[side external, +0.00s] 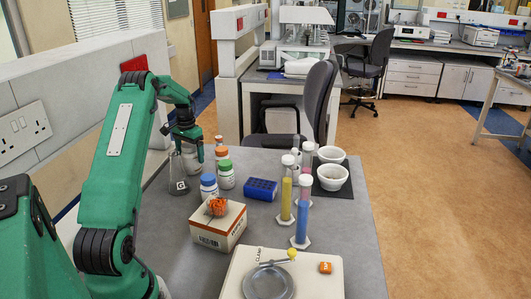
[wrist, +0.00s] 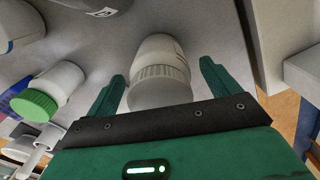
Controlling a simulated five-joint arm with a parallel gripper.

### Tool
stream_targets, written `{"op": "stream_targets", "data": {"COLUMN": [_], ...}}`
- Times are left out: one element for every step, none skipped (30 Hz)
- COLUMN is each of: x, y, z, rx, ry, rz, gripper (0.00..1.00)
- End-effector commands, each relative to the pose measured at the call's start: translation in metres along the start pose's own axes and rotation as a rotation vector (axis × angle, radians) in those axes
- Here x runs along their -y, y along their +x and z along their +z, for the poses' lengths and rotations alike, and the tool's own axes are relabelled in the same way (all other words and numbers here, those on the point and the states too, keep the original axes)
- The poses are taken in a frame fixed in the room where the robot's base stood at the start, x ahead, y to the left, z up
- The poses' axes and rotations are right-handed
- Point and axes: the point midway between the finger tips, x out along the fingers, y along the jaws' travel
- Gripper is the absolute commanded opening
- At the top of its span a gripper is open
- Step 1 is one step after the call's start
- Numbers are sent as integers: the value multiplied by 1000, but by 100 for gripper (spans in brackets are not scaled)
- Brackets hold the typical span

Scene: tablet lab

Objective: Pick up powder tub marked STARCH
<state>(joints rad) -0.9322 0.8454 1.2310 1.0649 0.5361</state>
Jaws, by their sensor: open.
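A white tub with a pale ribbed cap (wrist: 160,72) lies between the two fingers of my gripper (wrist: 163,78) in the wrist view. The fingers are apart, one on each side, with gaps to the tub. Its label is mostly turned away, and I cannot read STARCH on any tub. In the side external view my gripper (side external: 189,147) points down over the far left of the bench, and a pale tub (side external: 191,161) is partly hidden behind it. Tubs with blue (side external: 208,187), green (side external: 225,175) and orange (side external: 222,154) caps stand to the right.
A low wall (side external: 50,130) borders the bench's left.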

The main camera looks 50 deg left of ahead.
Motion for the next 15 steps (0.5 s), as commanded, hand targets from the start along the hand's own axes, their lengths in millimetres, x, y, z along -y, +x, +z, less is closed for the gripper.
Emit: {"op": "stream_targets", "data": {"x": [0, 0, 0, 0, 0, 0, 0, 0, 0, 0, 0, 0, 0, 0, 0], "y": [0, 0, 0, 0, 0, 0, 0, 0, 0, 0, 0, 0, 0, 0, 0], "z": [0, 0, 0, 0, 0, 0, 0, 0, 0, 0, 0, 0, 0, 0, 0], "rx": [0, 0, 0, 0, 0, 0, 0, 0, 0, 0, 0, 0, 0, 0, 0], "ry": [0, 0, 0, 0, 0, 0, 0, 0, 0, 0, 0, 0, 0, 0, 0], "rz": [0, 0, 0, 0, 0, 0, 0, 0, 0, 0, 0, 0, 0, 0, 0], "gripper": [88, 88, 88, 88, 88, 88, 88, 88, 88, 88, 88, 88, 88, 84, 76]}}
